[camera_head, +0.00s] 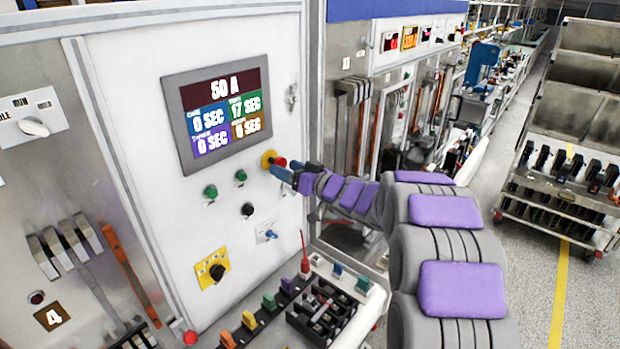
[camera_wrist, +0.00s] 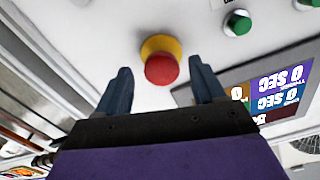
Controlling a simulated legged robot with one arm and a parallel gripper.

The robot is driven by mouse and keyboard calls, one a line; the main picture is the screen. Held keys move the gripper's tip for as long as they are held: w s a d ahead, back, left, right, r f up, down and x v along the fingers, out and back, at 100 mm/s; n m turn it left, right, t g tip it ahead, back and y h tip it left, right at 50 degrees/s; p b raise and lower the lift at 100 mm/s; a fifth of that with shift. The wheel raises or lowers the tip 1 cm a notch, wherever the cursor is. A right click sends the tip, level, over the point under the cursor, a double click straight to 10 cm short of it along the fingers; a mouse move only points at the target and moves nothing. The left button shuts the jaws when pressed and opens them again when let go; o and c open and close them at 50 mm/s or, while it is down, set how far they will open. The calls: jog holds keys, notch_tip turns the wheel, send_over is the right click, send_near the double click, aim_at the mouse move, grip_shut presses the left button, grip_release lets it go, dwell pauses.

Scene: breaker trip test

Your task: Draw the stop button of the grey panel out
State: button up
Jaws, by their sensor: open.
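The red stop button (camera_head: 280,162) with its yellow collar sits on the grey panel (camera_head: 130,80), just below and right of the display. My gripper (camera_head: 276,173) is right in front of it, with the fingertips covering part of it in the head view. In the wrist view the red stop button (camera_wrist: 161,69) shows between the two fingers of my gripper (camera_wrist: 160,80), with a visible gap to each finger. The gripper is open and holds nothing. I cannot tell exactly how far the fingertips reach along the button's depth.
A display (camera_head: 217,110) and two green buttons (camera_head: 211,192) are left of the stop button. A black knob (camera_head: 247,209), a toggle switch (camera_head: 266,236) and a yellow-plated rotary switch (camera_head: 213,268) lie below. A bench (camera_head: 345,322) with breaker parts juts out underneath.

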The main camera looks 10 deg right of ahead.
jog(key=v, duration=1.7)
jog(key=shift+w+d, duration=0.2)
jog(key=w+d+f+m+h+b, duration=0.2)
jog(key=d+h, duration=0.1)
jog(key=h, duration=0.3)
jog(key=s+d+f+m+g+h+b, duration=0.45)
jog(key=s+f+h, duration=0.35)
jog(key=s, duration=0.3)
jog(key=s+a+f+g+y+b, duration=0.1)
jog(key=s+a+f+g, duration=0.2)
jog(key=s, duration=0.7)
jog(key=s+a+f+n+g+y+b, duration=0.1)
jog(key=s+a+f+g, duration=0.3)
jog(key=s+a, duration=0.4)
jog(key=s+a+f+n+g+y+b, duration=0.1)
jog(key=s+a+f+g, duration=0.3)
jog(key=s, duration=1)
jog(key=shift+a+g+b, duration=0.45)
jog(key=shift+a+b, duration=0.2)
jog(key=shift+a, duration=0.2)
